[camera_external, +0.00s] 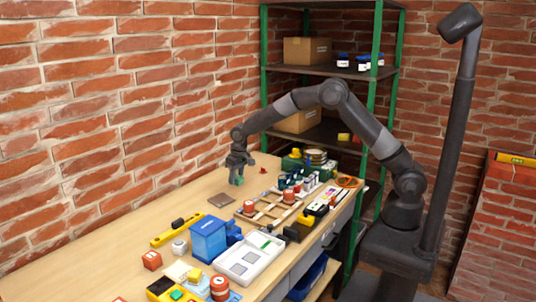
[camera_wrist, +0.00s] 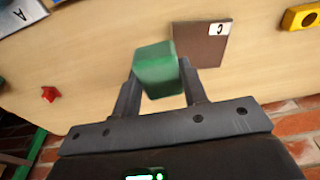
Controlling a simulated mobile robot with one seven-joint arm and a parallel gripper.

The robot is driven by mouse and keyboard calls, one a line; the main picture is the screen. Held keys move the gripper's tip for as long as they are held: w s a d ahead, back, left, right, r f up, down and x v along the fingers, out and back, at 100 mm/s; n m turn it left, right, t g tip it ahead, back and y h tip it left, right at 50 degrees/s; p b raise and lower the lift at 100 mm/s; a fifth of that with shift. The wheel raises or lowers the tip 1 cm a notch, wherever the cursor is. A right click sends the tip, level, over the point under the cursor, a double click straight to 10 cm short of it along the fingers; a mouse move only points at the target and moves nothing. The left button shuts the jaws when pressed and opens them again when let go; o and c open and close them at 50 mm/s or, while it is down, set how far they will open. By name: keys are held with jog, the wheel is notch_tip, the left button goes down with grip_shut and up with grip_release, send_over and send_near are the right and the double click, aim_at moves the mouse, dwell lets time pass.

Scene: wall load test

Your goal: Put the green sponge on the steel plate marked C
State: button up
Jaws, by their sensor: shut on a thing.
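The green sponge (camera_wrist: 158,68) is held between the two fingers of my gripper (camera_wrist: 160,90), which is shut on it. In the external view my gripper (camera_external: 238,172) hangs over the far part of the table with the sponge (camera_external: 236,180) at its tip. The steel plate marked C (camera_wrist: 203,46) is a flat brown-grey square just right of the sponge in the wrist view; its white C label is at its upper right. In the external view the plate (camera_external: 221,201) lies nearer the camera than my gripper. The gap between sponge and table is hard to judge.
A small red piece (camera_wrist: 49,94) lies at left. A wooden divided tray (camera_external: 265,212), a blue box (camera_external: 208,238) and a yellow level (camera_external: 176,231) crowd the table. The brick wall borders it.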

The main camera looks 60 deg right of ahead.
aim_at(230, 198)
jog(key=a+f, duration=0.2)
jog(key=a, duration=0.1)
jog(key=shift+w, duration=0.4)
jog(key=shift+a+f, duration=0.1)
jog(key=shift+f, duration=1.9)
jog(key=o, duration=0.9)
jog(key=shift+f, duration=0.1)
jog(key=shift+o, duration=0.2)
notch_tip(230, 198, up, 12)
jog(key=s, duration=0.2)
jog(key=shift+r, duration=0.2)
